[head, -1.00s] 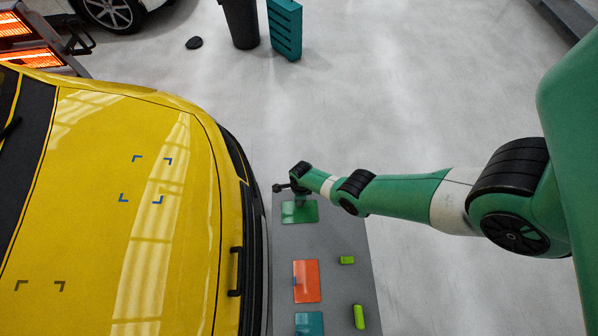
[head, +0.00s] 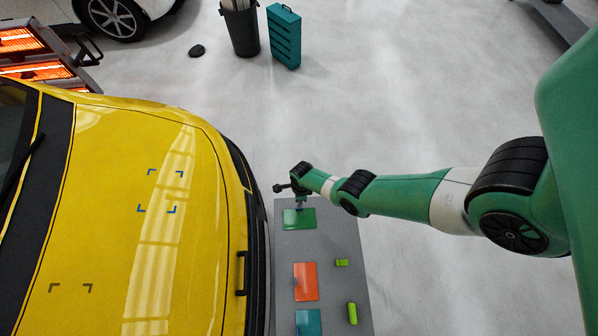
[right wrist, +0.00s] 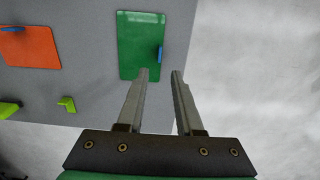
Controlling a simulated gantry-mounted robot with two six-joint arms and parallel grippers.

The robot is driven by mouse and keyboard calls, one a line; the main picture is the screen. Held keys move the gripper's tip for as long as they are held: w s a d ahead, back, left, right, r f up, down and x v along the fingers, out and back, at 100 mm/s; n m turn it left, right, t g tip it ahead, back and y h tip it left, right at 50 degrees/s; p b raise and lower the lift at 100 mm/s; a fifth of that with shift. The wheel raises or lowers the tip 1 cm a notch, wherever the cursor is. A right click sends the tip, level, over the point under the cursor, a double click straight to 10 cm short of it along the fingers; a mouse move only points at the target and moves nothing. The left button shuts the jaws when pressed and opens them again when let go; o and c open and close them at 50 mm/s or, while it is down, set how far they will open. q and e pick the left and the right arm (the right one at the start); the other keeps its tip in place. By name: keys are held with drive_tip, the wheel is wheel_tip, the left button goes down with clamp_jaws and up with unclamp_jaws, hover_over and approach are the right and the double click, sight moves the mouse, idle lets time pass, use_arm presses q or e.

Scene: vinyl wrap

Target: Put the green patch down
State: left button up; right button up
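The green patch (head: 306,222) lies flat at the far end of the grey table (head: 332,285). In the right wrist view the green patch (right wrist: 138,40) has a blue tab (right wrist: 160,53) at its right edge. My right gripper (head: 299,207) is over the patch's far edge in the head view. In the right wrist view my right gripper (right wrist: 160,72) is open and empty, its two fingers pointing at the tab with a clear gap between them. The tab lies just beyond the fingertips. My left gripper is not in view.
An orange patch (head: 306,285) and a teal patch (head: 309,322) lie nearer on the table, beside a green block (head: 342,262) and a longer green piece (head: 352,313). A yellow car (head: 100,220) with blue corner marks (head: 165,192) stands close to the table's left edge.

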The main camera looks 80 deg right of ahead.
wheel_tip(320, 180, up, 2)
drive_tip(key=shift+r+p, duration=0.1)
drive_tip(key=shift+p, duration=0.3)
